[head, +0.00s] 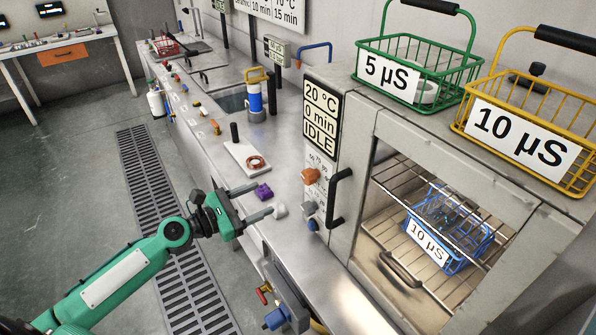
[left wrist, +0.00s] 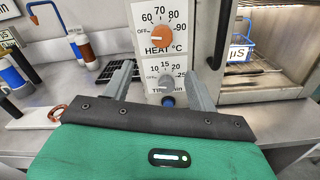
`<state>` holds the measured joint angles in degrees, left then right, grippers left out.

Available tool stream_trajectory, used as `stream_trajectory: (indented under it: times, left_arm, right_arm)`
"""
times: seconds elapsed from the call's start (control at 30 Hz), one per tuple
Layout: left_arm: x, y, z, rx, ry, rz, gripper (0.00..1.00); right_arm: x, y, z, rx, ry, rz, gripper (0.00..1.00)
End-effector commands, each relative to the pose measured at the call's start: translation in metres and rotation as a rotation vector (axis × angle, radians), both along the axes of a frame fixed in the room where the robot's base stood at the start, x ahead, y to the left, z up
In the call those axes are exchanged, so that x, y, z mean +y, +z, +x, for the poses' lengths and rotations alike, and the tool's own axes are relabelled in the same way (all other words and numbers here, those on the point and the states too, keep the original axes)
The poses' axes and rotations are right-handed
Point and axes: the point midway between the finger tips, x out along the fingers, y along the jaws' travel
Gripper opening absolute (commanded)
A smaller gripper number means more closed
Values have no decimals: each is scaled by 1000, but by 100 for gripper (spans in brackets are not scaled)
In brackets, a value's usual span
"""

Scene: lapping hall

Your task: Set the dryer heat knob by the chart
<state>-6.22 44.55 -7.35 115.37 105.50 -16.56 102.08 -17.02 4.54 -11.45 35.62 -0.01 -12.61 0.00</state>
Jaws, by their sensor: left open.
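The orange heat knob (head: 309,176) is on the dryer's front panel, below the display (head: 320,115) reading 20 °C, 0 min, IDLE. In the left wrist view the heat knob (left wrist: 161,36) sits under OFF, 60, 70, 80 and 90 marks; I cannot tell its exact setting. The grey time knob (left wrist: 166,82) is below it. The wall chart (head: 270,8) is cut off; 10 min and 15 min show. My left gripper (head: 263,199) is open and empty, fingers pointing at the panel, short of the knobs. It also shows in the left wrist view (left wrist: 158,68).
A black door handle (head: 340,196) stands out right of the knobs. A blue basket (head: 460,246) labelled 10 µS is inside the dryer. Green (head: 428,68) and yellow (head: 560,112) baskets stand on top. The counter holds a white board (head: 240,155) and small coloured knobs along its edge.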

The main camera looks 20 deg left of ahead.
Motion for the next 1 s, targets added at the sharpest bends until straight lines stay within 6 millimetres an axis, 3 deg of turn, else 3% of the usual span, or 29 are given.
stream_trajectory:
  times: [0.27, 1.0]
  left_arm:
    - [-13, 11, 11, 6, -12, -32, 59]
    - [-81, 8, 99, 7, -10, -26, 59]
  right_arm:
    - [-3, 9, -7, 8, 1, -4, 0]
    - [1, 47, -4, 5, 0, 0, 0]
